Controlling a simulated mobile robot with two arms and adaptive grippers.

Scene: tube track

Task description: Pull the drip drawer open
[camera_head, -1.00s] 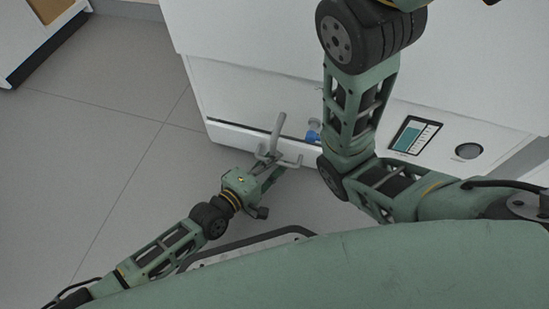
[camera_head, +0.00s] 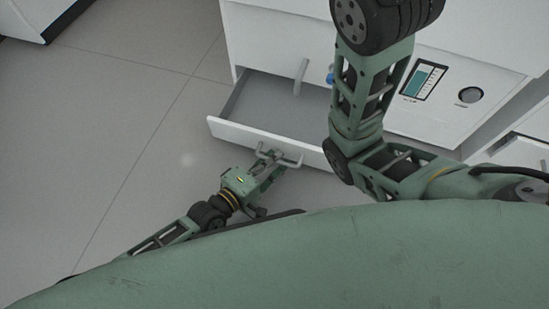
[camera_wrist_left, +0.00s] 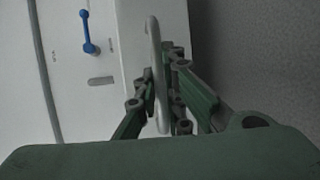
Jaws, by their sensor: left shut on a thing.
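The drip drawer (camera_head: 240,134) is a white-fronted drawer low in a white cabinet. It stands pulled out, and its grey inside (camera_head: 270,100) shows in the head view. Its grey bar handle (camera_head: 292,163) is on the front face. My left gripper (camera_head: 268,160) is shut on this handle. In the left wrist view the fingers (camera_wrist_left: 160,95) close around the handle bar (camera_wrist_left: 155,60). My right arm crosses in front of the cabinet, and its gripper is out of the frame. The right end of the drawer is hidden behind that arm.
A grey upright lever (camera_head: 300,76) is on the cabinet above the drawer. A blue valve handle shows in the left wrist view (camera_wrist_left: 87,32). A panel with a level display (camera_head: 422,80) and round knob (camera_head: 470,95) is at the right. Floor (camera_head: 120,130) at the left is clear.

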